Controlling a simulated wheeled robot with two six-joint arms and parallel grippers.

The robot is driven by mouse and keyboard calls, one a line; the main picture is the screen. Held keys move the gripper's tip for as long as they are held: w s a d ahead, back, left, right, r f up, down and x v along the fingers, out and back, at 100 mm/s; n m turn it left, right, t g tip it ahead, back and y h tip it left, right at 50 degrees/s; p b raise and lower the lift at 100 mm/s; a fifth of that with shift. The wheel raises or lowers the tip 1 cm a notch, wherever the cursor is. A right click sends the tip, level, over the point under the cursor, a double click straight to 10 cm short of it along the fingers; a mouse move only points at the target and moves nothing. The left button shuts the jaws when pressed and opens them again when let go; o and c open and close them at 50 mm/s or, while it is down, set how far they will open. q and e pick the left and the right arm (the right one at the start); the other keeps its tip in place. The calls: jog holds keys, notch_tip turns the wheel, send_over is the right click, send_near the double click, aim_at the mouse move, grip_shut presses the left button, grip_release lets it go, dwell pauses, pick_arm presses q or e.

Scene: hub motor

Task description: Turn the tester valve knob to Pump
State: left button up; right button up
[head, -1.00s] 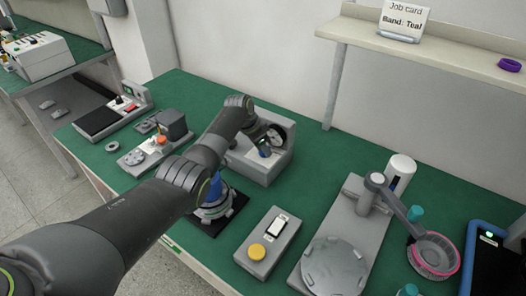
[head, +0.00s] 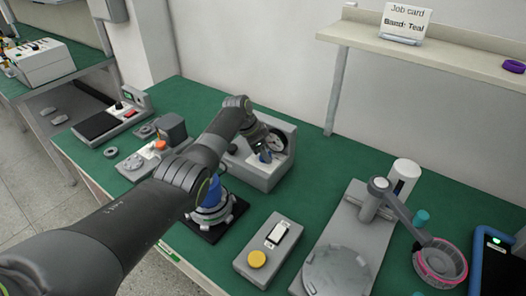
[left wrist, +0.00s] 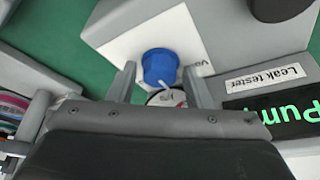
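The leak tester (head: 262,174) is a grey box with a white front and a round gauge (head: 277,141), near the back of the green bench. Its blue valve knob (left wrist: 160,66) shows in the left wrist view, and a bit of it shows in the head view (head: 265,156). My left gripper (left wrist: 159,80) is over the tester with its fingers apart, one on each side of the knob, with a visible gap at both sides. The tester's display (left wrist: 285,118) shows green letters reading "Pump", partly cut off at the frame edge. My right gripper is out of view.
A motor part on a black pad (head: 212,212) sits below my left arm. A box with a yellow button (head: 266,250) and a grey press-like fixture (head: 340,255) stand to the right. A shelf (head: 450,62) with a job card (head: 405,20) is above the bench.

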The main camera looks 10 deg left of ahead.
pick_arm(q)
jog(key=shift+o, duration=0.6)
jog(key=shift+r, duration=0.15)
jog(key=shift+a+r, duration=0.15)
jog(key=shift+r, duration=0.1)
jog(key=v, duration=1.6)
jog(key=shift+s+r+b, duration=0.15)
jog(key=shift+r+b, duration=0.1)
jog(key=shift+b, duration=0.2)
jog(key=shift+a, duration=0.1)
